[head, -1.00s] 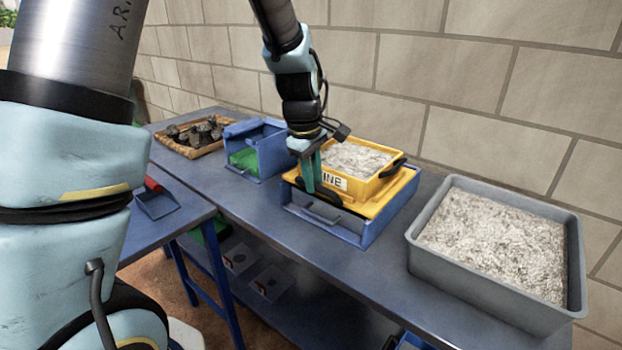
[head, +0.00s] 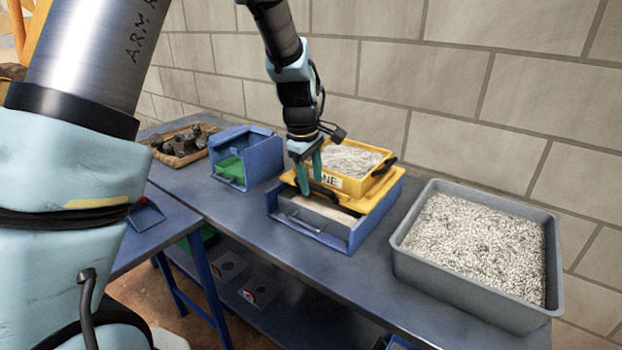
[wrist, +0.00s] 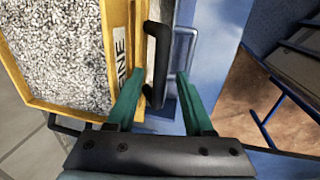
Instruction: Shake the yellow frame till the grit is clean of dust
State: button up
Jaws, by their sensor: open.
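The yellow frame (head: 378,180) holds pale speckled grit (head: 346,160) and sits on a blue box (head: 362,232). Pale fine material (head: 325,205) shows in the box in front of the frame. My gripper (head: 309,190) is open at the frame's front side, by its black handle (head: 331,193). In the wrist view, the handle (wrist: 157,62) passes between the two green fingertips (wrist: 160,85), with a gap on each side. The label is partly hidden by my gripper.
A grey bin (head: 405,262) full of pale grit stands to the right. A blue open box with green inside (head: 262,153) and a wicker tray (head: 168,162) of dark rocks stand to the left. The bench (head: 262,255) is clear in front. A block wall stands close behind.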

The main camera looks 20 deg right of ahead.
jog(key=shift+r, duration=0.1)
notch_tip(320, 180, up, 10)
jog(key=s+a+b, duration=0.1)
jog(key=a, duration=0.1)
jog(key=shift+r+b, duration=0.25)
jog(key=shift+b, duration=0.15)
jog(key=shift+d+f, duration=0.1)
